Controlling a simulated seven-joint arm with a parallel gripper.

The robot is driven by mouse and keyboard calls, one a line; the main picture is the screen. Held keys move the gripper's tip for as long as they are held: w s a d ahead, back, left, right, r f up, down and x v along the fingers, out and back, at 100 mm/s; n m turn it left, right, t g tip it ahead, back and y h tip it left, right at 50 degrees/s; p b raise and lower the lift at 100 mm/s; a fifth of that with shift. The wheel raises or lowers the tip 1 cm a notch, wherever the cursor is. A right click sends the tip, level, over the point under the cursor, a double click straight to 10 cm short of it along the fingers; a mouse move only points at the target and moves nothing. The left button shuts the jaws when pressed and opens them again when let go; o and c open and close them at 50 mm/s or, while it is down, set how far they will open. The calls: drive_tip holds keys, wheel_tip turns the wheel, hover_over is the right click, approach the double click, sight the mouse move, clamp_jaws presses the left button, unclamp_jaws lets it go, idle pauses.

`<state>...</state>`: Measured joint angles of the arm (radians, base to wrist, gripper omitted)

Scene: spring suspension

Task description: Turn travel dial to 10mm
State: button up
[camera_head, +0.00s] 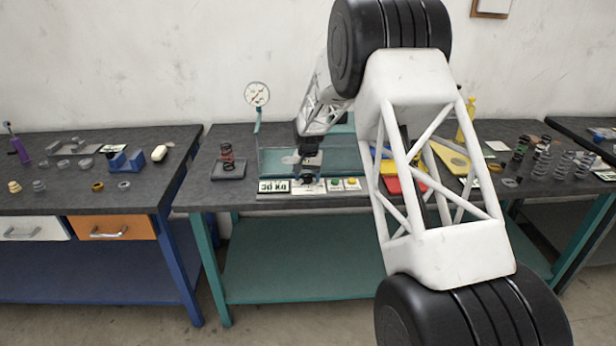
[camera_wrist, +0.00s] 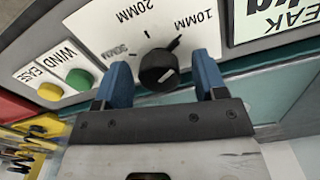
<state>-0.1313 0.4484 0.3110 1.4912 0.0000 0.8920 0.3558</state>
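The travel dial (camera_wrist: 158,69) is a round black knob on a white panel face marked 30MM, 20MM and 10MM. A thick dark mark lies between the knob and the 10MM label, and a small pale line shows on the knob's face. I cannot tell for certain which label the knob points to. My gripper (camera_wrist: 160,78) is open, with one blue finger on each side of the dial and a visible gap to it on both sides. In the head view my gripper (camera_head: 307,160) is at the front of the press panel, mostly hiding the dial.
Beside the dial are a green button (camera_wrist: 80,79) and a yellow button (camera_wrist: 50,91). A PEAK readout (camera_wrist: 268,18) is on the other side. A spring on a dark base (camera_head: 227,162) stands left of the press; red and yellow bins (camera_head: 405,182) lie right.

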sight(308, 175)
drive_tip(key=shift+r, duration=0.1)
drive_tip(key=shift+r, duration=3.85)
